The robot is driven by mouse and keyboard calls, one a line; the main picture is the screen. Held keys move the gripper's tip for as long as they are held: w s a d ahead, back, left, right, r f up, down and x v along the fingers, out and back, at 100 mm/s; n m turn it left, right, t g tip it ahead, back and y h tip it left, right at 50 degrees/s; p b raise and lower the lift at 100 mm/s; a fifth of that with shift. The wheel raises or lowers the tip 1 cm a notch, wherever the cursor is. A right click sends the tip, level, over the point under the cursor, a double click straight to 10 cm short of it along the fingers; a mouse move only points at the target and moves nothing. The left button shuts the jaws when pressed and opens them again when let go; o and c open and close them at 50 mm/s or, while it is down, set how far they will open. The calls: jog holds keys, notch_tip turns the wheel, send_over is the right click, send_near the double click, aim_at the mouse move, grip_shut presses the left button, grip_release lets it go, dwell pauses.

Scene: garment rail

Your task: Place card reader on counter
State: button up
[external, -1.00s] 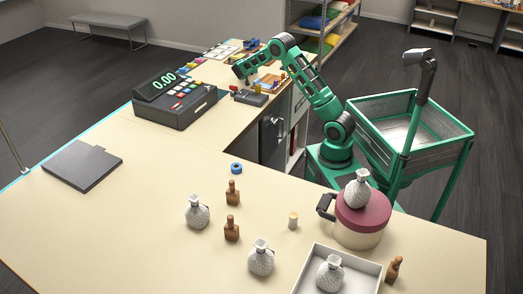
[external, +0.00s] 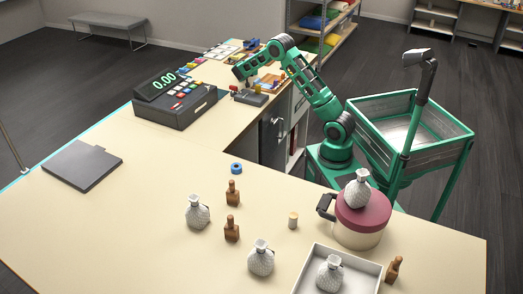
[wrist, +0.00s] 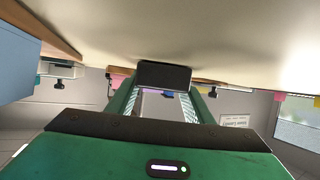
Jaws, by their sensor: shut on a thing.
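My gripper (external: 242,82) reaches down over the far part of the counter (external: 150,215), to the right of the cash register. In the wrist view my gripper (wrist: 165,100) has its green fingers on either side of a dark, flat-faced block, which appears to be the card reader (wrist: 165,75). My gripper is shut on it. The block shows against the pale counter surface at the top of that view. In the external view a small dark grey box (external: 249,98) lies below my fingers, apparently the same thing; whether it touches the counter is hard to tell.
The cash register (external: 176,103) with a green display stands just left of my gripper. Small coloured items and trays (external: 225,50) lie behind it. A dark flat pad (external: 82,165), bottles, a lidded pot (external: 358,222) and a white tray (external: 308,254) occupy the near counter.

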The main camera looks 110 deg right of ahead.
jog(key=o, duration=1.4)
jog(key=shift+f, duration=0.1)
jog(key=v, duration=1.2)
jog(key=shift+w, duration=0.1)
